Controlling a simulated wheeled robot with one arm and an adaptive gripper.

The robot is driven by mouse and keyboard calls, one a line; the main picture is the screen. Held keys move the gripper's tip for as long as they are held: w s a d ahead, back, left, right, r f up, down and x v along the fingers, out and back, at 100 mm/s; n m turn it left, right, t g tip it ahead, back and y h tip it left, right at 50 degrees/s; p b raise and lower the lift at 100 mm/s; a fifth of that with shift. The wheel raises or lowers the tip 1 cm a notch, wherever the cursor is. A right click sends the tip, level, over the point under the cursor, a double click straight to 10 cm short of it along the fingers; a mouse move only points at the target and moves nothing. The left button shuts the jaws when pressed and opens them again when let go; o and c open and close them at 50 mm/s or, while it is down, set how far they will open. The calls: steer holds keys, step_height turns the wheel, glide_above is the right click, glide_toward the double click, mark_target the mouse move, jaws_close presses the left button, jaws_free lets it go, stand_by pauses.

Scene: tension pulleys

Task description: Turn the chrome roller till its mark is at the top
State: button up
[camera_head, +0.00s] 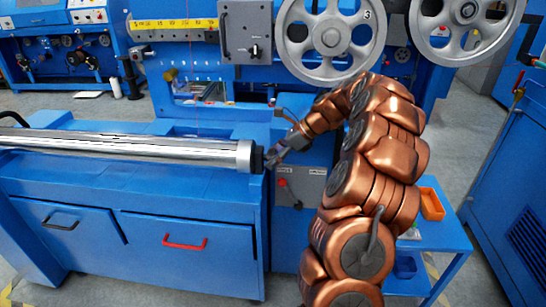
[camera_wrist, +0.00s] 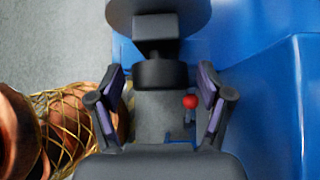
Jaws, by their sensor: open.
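The chrome roller (camera_head: 150,147) lies level across the blue machine's top, with a wide collar and a dark shaft end (camera_head: 257,160) at its right end. No mark can be made out on the roller. My gripper (camera_head: 274,156) is just right of the shaft end. In the wrist view, my gripper (camera_wrist: 162,76) has its two fingers apart, one on each side of a black round hub (camera_wrist: 160,74) below a square neck. A gap shows between each finger and the hub. A dark disc (camera_wrist: 158,14) is at the top edge.
A blue cabinet (camera_head: 150,245) with a black handle and a red handle (camera_head: 184,244) is below the roller. A grey panel (camera_head: 305,185) with a red knob (camera_wrist: 190,101) lies below my gripper. Large grey pulleys (camera_head: 331,38) are behind. An orange bin (camera_head: 431,204) sits on a blue table at right.

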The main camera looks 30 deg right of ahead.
steer(key=v, duration=1.2)
steer(key=shift+f, duration=0.15)
